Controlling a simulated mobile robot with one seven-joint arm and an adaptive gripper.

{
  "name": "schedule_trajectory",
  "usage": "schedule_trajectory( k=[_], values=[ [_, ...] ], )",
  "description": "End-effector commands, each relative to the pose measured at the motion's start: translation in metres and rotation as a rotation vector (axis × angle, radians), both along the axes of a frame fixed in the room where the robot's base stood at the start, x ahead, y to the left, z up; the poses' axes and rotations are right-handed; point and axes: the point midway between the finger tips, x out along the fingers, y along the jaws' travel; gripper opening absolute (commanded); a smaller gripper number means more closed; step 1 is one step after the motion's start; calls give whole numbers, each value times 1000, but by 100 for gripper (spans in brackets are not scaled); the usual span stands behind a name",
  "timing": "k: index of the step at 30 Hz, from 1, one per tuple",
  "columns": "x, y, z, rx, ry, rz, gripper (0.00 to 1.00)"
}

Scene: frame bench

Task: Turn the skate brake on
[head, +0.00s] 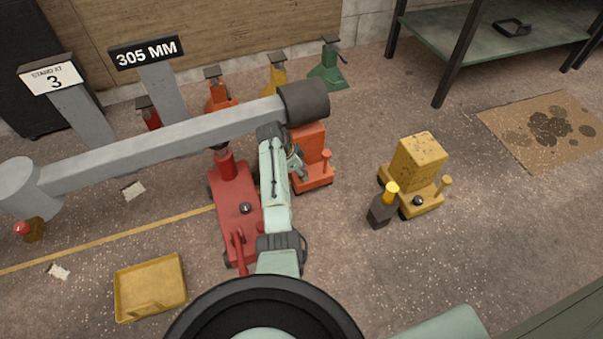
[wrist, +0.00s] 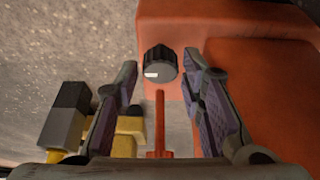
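The orange skate (head: 308,140) stands on the floor under the end of the grey beam. Its black brake knob (wrist: 160,64) shows in the wrist view, with a white mark on its left side. My gripper (head: 298,166) is over the near left part of this skate. In the wrist view, my gripper (wrist: 161,72) is open, one finger on each side of the knob, with small gaps showing. An orange handle (wrist: 159,125) stands below the knob there. In the head view the knob is hidden by my gripper.
A red jack (head: 237,205) is left of my arm. The grey beam (head: 165,142) crosses above it. A yellow tray (head: 150,287) lies at lower left.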

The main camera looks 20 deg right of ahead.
Motion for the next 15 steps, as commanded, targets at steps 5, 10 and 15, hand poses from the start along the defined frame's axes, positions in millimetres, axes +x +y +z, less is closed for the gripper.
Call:
schedule_trajectory(
  k=[5,10,15],
  values=[
    [0,-2,-4,0,0,0,36],
    [0,-2,-4,0,0,0,36],
    [0,-2,-4,0,0,0,25]
  ],
)
